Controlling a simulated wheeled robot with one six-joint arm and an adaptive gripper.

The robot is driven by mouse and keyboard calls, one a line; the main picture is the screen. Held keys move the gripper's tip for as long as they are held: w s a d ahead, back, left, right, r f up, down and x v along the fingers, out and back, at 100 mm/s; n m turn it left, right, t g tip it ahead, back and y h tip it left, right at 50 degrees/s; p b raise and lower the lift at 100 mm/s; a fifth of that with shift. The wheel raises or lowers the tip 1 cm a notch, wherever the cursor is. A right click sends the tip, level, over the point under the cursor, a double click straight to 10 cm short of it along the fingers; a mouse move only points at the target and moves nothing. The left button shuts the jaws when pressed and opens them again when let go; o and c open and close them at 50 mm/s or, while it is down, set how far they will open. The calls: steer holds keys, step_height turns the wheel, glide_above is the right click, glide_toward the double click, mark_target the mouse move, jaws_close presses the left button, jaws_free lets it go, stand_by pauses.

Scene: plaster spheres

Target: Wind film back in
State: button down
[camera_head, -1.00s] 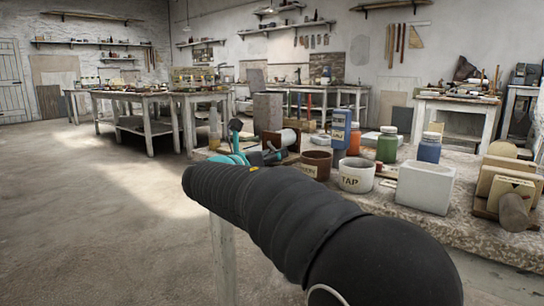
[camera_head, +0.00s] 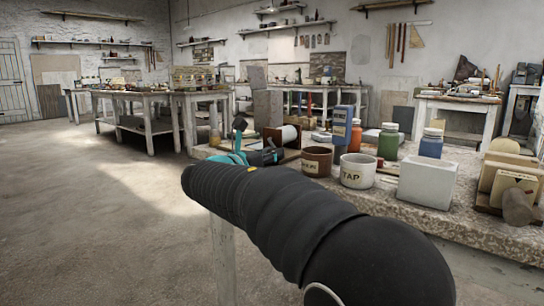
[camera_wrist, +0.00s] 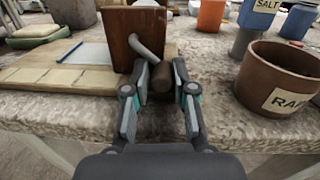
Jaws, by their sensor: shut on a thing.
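A brown wooden box (camera_wrist: 134,35) with a grey crank arm (camera_wrist: 146,46) on its near face stands on the bench in the wrist view. The crank ends in a dark brown knob (camera_wrist: 162,78). My gripper (camera_wrist: 161,70) has its two fingers on either side of this knob and is shut on it. In the head view my gripper (camera_head: 245,150) is at the left end of the bench, partly behind my dark arm. A white roll (camera_head: 290,134), perhaps the film, shows beside the box there. Its film end cannot be made out.
A brown cup marked RA… (camera_wrist: 285,85) stands close to the right of my gripper. A blue SALT box (camera_head: 342,124), a white TAP cup (camera_head: 357,171), jars and a white square tub (camera_head: 427,182) fill the bench further right. Open floor lies left.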

steer(key=shift+r+m, duration=0.2)
steer(key=shift+m, duration=0.4)
steer(key=c, duration=1)
jaws_free()
steer(key=shift+r, duration=0.1)
steer(key=shift+f, duration=0.2)
steer(key=shift+s+a, duration=0.3)
steer(key=v, duration=1.1)
